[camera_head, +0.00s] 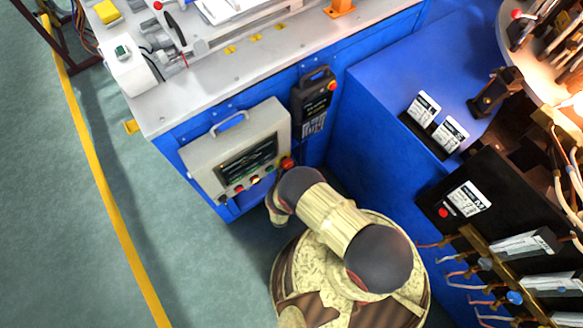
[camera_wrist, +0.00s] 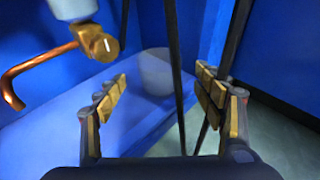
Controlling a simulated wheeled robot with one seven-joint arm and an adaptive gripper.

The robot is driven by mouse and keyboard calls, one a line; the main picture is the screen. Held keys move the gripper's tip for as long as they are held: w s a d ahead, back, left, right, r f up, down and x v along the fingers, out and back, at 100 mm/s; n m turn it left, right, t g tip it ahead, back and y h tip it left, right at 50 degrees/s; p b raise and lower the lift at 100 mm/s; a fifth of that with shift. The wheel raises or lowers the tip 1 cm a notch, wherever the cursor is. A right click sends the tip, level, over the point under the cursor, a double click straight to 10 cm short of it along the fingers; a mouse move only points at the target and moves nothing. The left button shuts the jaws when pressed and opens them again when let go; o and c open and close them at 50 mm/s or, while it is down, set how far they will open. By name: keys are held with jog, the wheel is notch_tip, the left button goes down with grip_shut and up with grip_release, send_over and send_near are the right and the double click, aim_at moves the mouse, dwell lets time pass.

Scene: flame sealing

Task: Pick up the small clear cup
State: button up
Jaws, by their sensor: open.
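My gripper (camera_wrist: 161,88) shows in the wrist view with its two padded fingers apart. I cannot make out the small clear cup for certain in either view. A pale, blurred, rounded patch (camera_wrist: 155,70) shows between and beyond the fingers in the wrist view. I cannot tell whether it is a clear cup or a reflection on the blue surface (camera_wrist: 60,120). I cannot make out the gripper in the head view.
A copper pipe (camera_wrist: 42,65) with a brass fitting (camera_wrist: 99,42) is left of my fingers in the wrist view. Dark cables (camera_wrist: 175,70) run between them. In the head view, a grey control box (camera_head: 202,153) hangs on the blue bench, near a blue cabinet (camera_head: 375,95). Green floor (camera_head: 60,220) is clear at left.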

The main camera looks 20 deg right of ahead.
jog(key=b+x, duration=0.1)
jog(key=x, duration=0.2)
jog(key=shift+w+d, duration=0.1)
jog(key=shift+w, duration=0.15)
jog(key=shift+c, duration=1)
jog(key=c, duration=0.9)
